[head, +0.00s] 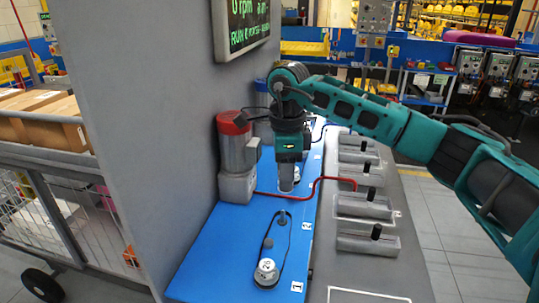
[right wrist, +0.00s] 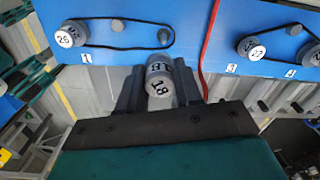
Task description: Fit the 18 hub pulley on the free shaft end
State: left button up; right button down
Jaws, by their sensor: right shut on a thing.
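My right gripper (head: 287,172) points down over the blue board and is shut on a silver pulley (head: 286,184). In the right wrist view, the fingers (right wrist: 158,88) grip the pulley from both sides, and its face reads 18 (right wrist: 158,86). A bare shaft end (head: 282,216) stands up from the board below and in front of the held pulley. The pulley is apart from it. A black belt (head: 288,240) loops from the shaft to a large pulley marked 26 (right wrist: 66,36), also seen in the head view (head: 266,270). My left gripper is not in view.
A small grey post (head: 268,243) stands by the belt. A red cable (head: 318,188) crosses the board. A red-topped motor (head: 236,150) and a grey wall panel stand left. Grey trays with black knobs (head: 368,240) line the right. Other belted pulleys (right wrist: 250,47) sit farther along.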

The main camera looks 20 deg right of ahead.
jog(key=shift+w, duration=0.45)
jog(key=shift+s+r, duration=0.1)
jog(key=shift+s, duration=0.1)
jog(key=b, duration=0.3)
send_over(282, 211)
jog(key=shift+f, duration=2.4)
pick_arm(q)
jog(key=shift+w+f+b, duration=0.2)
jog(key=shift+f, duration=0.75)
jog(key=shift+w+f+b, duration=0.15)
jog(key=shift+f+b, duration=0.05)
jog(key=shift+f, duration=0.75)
pick_arm(e)
jog(key=shift+f, duration=0.5)
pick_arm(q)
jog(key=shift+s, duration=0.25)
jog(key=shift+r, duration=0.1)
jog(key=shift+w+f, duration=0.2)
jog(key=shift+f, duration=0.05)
pick_arm(e)
jog(key=shift+f, duration=0.5)
pick_arm(q)
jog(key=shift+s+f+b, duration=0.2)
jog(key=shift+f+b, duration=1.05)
jog(key=shift+b, duration=0.05)
pick_arm(e)
jog(key=shift+f, duration=1.75)
jog(key=c, duration=0.7)
grip_release()
